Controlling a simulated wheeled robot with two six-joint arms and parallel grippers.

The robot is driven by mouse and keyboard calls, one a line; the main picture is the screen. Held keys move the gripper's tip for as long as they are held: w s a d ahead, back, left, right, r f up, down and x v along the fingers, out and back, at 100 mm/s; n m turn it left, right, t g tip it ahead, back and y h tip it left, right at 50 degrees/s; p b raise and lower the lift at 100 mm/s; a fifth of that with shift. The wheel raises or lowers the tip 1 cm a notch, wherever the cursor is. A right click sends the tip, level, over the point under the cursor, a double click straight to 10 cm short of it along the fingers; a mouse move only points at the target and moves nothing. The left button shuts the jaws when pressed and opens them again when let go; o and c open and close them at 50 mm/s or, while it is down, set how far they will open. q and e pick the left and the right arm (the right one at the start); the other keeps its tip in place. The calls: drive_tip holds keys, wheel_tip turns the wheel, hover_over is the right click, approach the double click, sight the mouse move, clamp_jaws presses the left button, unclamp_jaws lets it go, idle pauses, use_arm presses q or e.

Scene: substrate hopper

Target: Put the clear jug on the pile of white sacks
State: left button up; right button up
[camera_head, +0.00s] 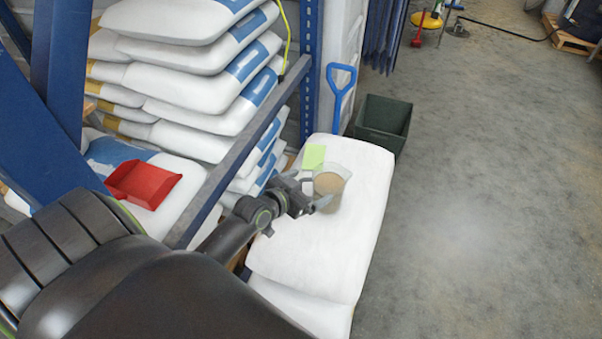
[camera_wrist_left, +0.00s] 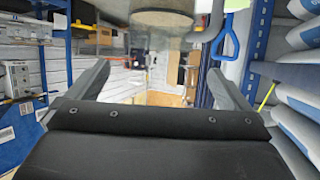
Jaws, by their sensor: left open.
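The clear jug (camera_head: 335,181), with tan material inside, appears to stand upright on the top white sack of the pile (camera_head: 340,245) beside the rack. My left gripper (camera_head: 316,191) is open at the jug's left side, one finger towards its far side and one towards its near side. In the left wrist view the jug (camera_wrist_left: 162,18) shows at the top, beyond and between the spread fingers of the gripper (camera_wrist_left: 158,70), with its handle to the right. Whether the fingers touch it I cannot tell. My right gripper is not in view.
A light green card (camera_head: 313,156) is just behind the jug. A blue rack (camera_head: 238,160) with stacked sacks (camera_head: 205,85) stands to the left, with a red scoop (camera_head: 144,184). A blue-handled shovel (camera_head: 340,95) and dark green bin (camera_head: 384,122) are behind. The floor to the right is clear.

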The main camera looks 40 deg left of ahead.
use_arm(q)
drive_tip(key=v, duration=0.2)
drive_tip(key=shift+s+r, duration=0.15)
drive_tip(key=shift+s, duration=0.15)
idle(0.4)
